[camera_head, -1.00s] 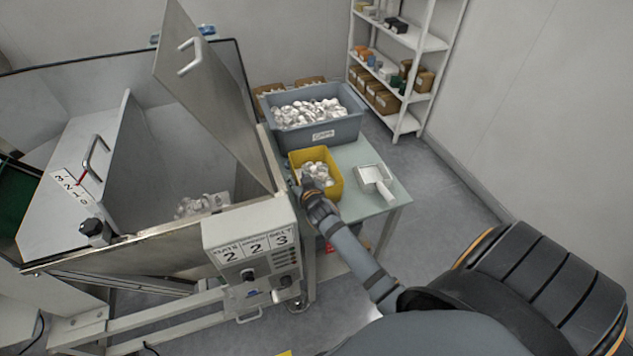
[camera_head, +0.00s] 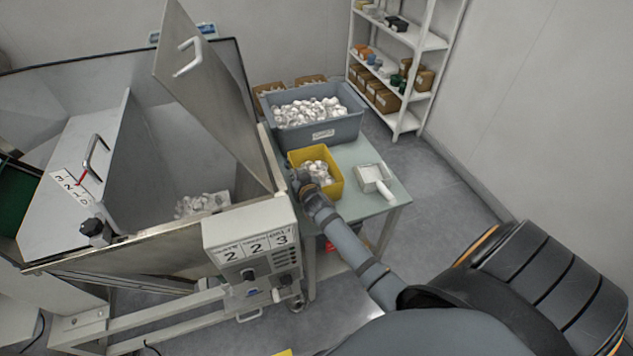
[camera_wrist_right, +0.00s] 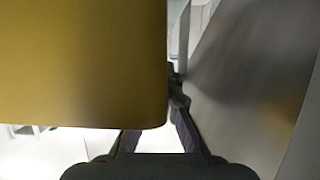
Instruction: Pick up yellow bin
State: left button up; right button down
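The yellow bin (camera_head: 333,187) stands upright on the small table, with several white caps (camera_head: 314,169) in it. My right gripper (camera_head: 299,181) is at the bin's near left side, beside the hopper's metal wall. In the right wrist view the bin's yellow wall (camera_wrist_right: 80,65) fills the upper left, very near the camera. One dark finger (camera_wrist_right: 178,100) shows right of the wall, close to its edge. The other finger is mostly hidden behind the bin, so the grip cannot be judged. My left gripper is out of view.
A large grey-blue bin (camera_head: 318,133) of caps stands behind the yellow bin. A white scoop (camera_head: 375,180) lies to its right on the table (camera_head: 352,155). The metal hopper (camera_head: 220,110) and its control box (camera_head: 252,240) stand close on the left.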

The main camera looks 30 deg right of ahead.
jog(key=shift+r, duration=0.1)
notch_tip(320, 180, up, 10)
jog(key=shift+f, duration=0.1)
dwell(0.4)
